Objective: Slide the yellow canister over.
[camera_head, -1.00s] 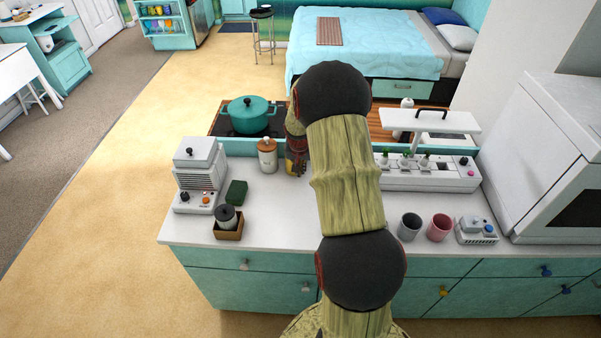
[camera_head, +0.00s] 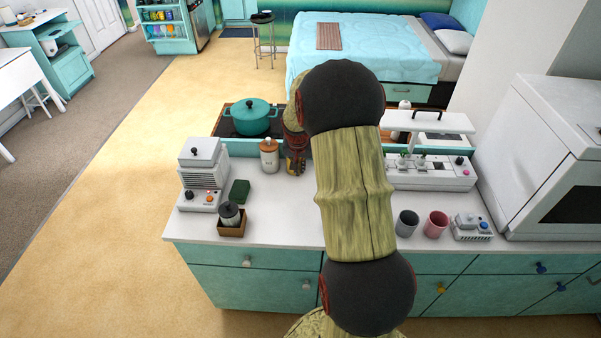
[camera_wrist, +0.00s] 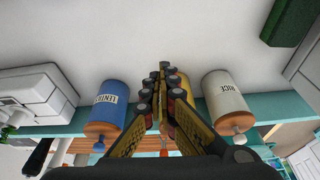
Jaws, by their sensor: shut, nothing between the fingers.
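The yellow canister (camera_wrist: 184,86) is mostly hidden behind my gripper's fingers in the wrist view; a strip of its side shows to their right. My gripper (camera_wrist: 162,74) is shut and empty, its fingertips together in front of the canister. I cannot tell whether they touch it. In the head view my gripper (camera_head: 295,164) points down at the back of the counter, partly behind my arm, and the yellow canister cannot be made out clearly there.
A white rice canister (camera_wrist: 226,98) and a blue lentils canister (camera_wrist: 109,104) flank the yellow one closely. The white one also shows in the head view (camera_head: 269,157). A teal pot (camera_head: 250,117) sits behind. The counter (camera_head: 280,215) in front is clear; cups (camera_head: 407,222) stand right.

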